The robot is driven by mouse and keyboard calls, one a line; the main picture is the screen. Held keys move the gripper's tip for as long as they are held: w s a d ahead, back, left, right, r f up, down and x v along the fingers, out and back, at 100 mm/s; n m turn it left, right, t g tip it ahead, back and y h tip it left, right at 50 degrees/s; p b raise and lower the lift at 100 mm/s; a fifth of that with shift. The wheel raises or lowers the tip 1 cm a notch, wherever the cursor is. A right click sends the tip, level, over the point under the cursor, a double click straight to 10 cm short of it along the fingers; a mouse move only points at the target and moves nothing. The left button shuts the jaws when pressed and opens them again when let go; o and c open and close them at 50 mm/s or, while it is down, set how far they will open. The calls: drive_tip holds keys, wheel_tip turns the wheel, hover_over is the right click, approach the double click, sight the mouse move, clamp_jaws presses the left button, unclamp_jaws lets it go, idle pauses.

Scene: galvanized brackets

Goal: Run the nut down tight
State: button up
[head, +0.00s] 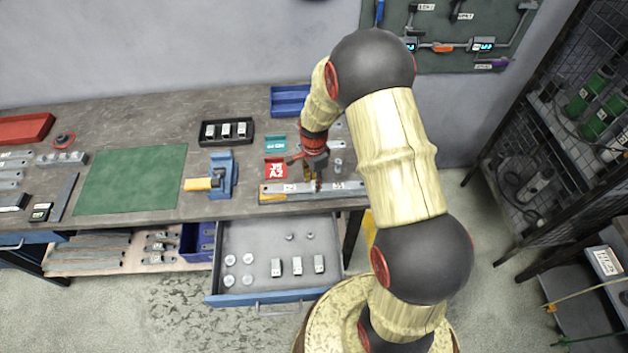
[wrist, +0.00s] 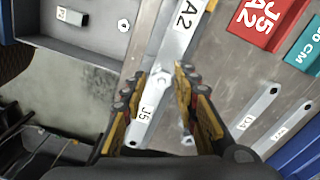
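I cannot tell how far above the strips the fingertips are. In the head view my gripper (head: 313,179) is low over the strip assembly (head: 290,190) at the bench's front edge. My arm and the small scale hide the nut there.
An open drawer (head: 235,268) with loose fasteners and labelled blocks juts out below the bench front. A blue vise (head: 222,176) stands left of the assembly. Red (head: 275,168) and teal (head: 275,144) labelled bins lie behind it. The green mat (head: 130,180) is clear.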

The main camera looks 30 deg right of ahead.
drive_tip(key=n, duration=0.3)
drive_tip(key=shift+n, duration=2.2)
drive_tip(key=c, duration=0.3)
drive_tip(key=c, duration=0.4)
clamp_jaws()
